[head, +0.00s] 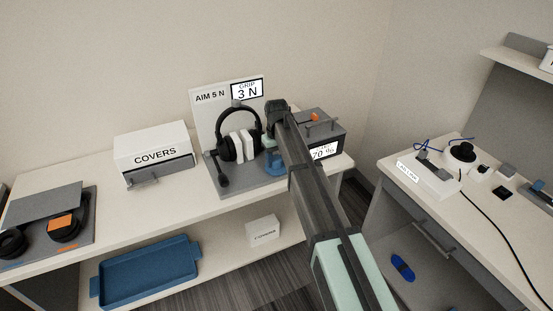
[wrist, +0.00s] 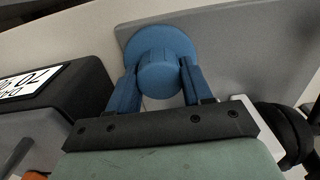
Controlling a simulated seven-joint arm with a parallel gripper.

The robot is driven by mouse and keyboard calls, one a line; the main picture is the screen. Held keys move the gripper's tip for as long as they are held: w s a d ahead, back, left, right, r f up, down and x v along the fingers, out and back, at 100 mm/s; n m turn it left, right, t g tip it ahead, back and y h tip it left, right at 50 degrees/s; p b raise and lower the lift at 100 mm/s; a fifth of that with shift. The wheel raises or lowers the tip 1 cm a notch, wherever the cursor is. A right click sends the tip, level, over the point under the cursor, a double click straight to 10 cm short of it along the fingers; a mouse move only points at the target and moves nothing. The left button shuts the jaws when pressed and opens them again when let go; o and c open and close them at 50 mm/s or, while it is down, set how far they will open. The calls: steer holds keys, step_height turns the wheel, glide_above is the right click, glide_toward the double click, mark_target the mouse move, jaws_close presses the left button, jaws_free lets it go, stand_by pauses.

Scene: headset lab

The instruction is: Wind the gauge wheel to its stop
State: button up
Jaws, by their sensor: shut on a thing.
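The gauge wheel (wrist: 160,42) is blue and round with a raised hub, and stands at the top middle of the wrist view. My gripper (wrist: 158,82) has its two blue fingers on either side of the hub and is shut on it. In the head view, blue of the wheel or of my fingers shows low beside the headset, and my arm hides part of it. The gauge stand (head: 209,119) carries a sign "AIM 5 N" and a display (head: 247,91) reading "GRIP 3 N". A black headset (head: 226,150) with white pads (head: 243,146) hangs on it.
A dark grey box (head: 331,135) with a handle and a "70 %" display stands close right of the wheel. A white COVERS box (head: 152,147) stands left. A blue tray (head: 145,272) lies on the lower shelf. A side bench (head: 446,207) stands right.

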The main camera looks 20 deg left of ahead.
mark_target(276, 158)
steer(key=shift+m, duration=1.2)
steer(key=o, duration=1)
steer(key=shift+o, duration=0.2)
step_height(276, 158, up, 14)
steer(key=shift+f, duration=0.1)
